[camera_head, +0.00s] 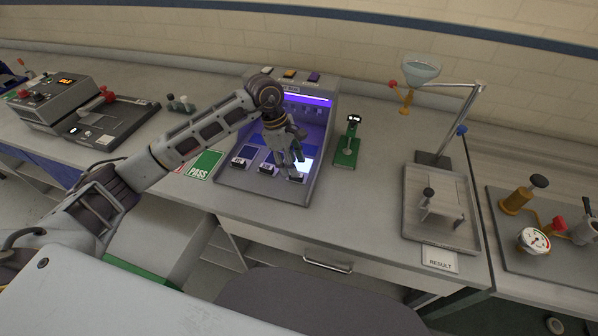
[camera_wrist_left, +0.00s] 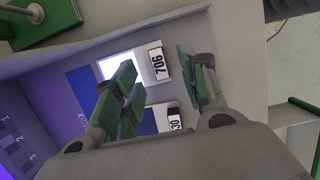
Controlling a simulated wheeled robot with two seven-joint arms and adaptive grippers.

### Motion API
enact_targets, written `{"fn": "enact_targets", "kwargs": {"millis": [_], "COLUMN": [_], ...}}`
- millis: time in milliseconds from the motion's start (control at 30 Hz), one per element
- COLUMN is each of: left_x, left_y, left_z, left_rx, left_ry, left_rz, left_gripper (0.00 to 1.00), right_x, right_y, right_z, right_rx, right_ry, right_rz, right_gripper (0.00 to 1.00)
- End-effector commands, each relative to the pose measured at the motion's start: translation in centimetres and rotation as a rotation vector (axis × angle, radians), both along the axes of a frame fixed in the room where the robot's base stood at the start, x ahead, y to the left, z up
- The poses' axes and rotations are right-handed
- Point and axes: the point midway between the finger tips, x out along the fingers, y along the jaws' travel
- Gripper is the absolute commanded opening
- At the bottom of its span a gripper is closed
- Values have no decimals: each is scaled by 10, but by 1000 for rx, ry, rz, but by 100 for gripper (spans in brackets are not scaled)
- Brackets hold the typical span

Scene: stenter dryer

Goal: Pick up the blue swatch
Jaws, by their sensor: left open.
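My left gripper (camera_head: 288,158) reaches into a lit booth (camera_head: 318,134) on the counter. In the left wrist view its green-padded fingers (camera_wrist_left: 160,88) are open, with nothing seen between them. Below them lie panels with numbered clips. A dark blue swatch (camera_head: 245,154) lies at the left of the booth floor and another blue one (camera_head: 270,159) in the middle. A bright white one (camera_head: 304,165) is at the right; in the left wrist view it (camera_wrist_left: 113,66) has a clip (camera_wrist_left: 159,62) reading 706. A finger partly hides blue beside the second clip (camera_wrist_left: 172,116). My right gripper is out of view.
The booth's side walls stand close around the gripper. A green PASS card (camera_head: 204,165) lies left of the booth. A green stand (camera_head: 346,150) is on its right, and a tray (camera_head: 420,232) with a funnel stand farther right.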

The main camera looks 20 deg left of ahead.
Motion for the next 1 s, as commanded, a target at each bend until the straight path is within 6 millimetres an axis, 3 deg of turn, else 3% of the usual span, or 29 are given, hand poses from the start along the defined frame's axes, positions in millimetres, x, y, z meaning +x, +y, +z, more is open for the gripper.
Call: {"fn": "enact_targets", "kwargs": {"millis": [433, 633, 933, 1000], "left_x": [1, 1, 1, 1], "left_y": [-9, -10, -10, -10], "left_z": [-39, -42, -42, -42], "left_rx": [-1, 0, 0, 0], "left_ry": [1, 0, -1, -1], "left_rz": [0, 0, 0, 0], "left_gripper": [43, 43, 43, 36], "right_x": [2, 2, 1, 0], "right_y": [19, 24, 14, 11], "right_z": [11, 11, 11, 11], "right_rx": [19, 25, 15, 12], "right_ry": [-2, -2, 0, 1], "right_rz": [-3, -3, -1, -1], "right_gripper": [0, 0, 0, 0]}}
